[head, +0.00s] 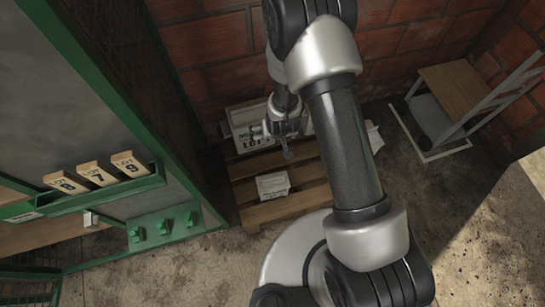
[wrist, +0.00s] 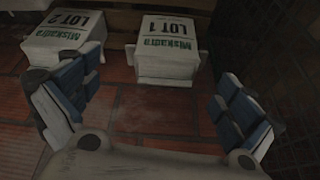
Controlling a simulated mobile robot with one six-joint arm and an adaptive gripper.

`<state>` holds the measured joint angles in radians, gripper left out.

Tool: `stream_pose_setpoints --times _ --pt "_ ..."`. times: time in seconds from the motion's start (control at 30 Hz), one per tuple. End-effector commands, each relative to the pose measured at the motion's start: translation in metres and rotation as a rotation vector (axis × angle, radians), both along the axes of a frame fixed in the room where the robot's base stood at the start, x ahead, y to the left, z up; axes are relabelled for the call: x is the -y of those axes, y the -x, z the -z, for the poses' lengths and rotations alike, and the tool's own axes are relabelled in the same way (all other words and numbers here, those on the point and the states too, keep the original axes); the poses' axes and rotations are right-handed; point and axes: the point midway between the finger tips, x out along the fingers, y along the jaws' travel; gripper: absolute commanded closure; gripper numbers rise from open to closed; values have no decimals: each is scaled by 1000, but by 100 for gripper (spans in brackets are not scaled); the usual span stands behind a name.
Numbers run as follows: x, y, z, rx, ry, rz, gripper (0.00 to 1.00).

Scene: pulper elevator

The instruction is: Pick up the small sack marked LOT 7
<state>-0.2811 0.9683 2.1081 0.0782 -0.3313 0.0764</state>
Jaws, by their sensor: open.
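The small tan sack marked LOT 7 (head: 98,173) sits in the green ledge at left in the head view. It is the middle one of a row. To its left is one marked 8 (head: 66,183), to its right one marked LOT 9 (head: 129,164). My gripper (head: 288,150) is far to the right of them, above the pallet near the brick wall. In the wrist view my gripper (wrist: 152,108) is open, its blue-grey fingers wide apart with nothing between them. The LOT 7 sack does not show in the wrist view.
In the wrist view, larger white sacks read LOT 2 (wrist: 62,38) and LOT 1 (wrist: 166,40), upside down. A wooden pallet (head: 245,195) carries white sacks; a smaller one (head: 272,186) lies at its front. Green knobs (head: 163,228) project below the ledge (head: 107,194). A hand truck (head: 470,125) stands at right.

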Motion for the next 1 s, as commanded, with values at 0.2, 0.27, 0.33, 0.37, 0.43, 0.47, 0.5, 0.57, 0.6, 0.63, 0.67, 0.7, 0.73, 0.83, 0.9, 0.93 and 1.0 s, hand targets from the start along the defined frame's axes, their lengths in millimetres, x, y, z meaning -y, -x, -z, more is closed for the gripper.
stream_pose_setpoints --times 0.2,0.27,0.33,0.37,0.43,0.47,0.5,0.57,0.6,0.63,0.67,0.7,0.73,0.83,0.9,0.93,1.0 --pt "-3 56 107 -11 21 -31 0" --pt "-1 70 127 -7 25 -38 0" --pt "2 86 145 -5 29 -44 0" --pt "3 91 151 -2 31 -46 0" --pt "5 100 161 0 33 -49 0" --pt "6 104 165 0 33 -50 0" --pt "6 106 169 3 33 -52 0" --pt "7 107 176 4 34 -53 0" --pt "7 106 182 5 34 -53 0" --pt "6 104 187 6 33 -53 0" --pt "6 102 192 6 33 -53 0" --pt "6 99 200 5 34 -53 0" --pt "5 97 207 5 34 -53 0" --pt "4 88 228 5 34 -54 0" --pt "3 83 243 4 34 -54 0" --pt "2 80 248 4 34 -53 0" --pt "1 75 261 4 34 -53 0"
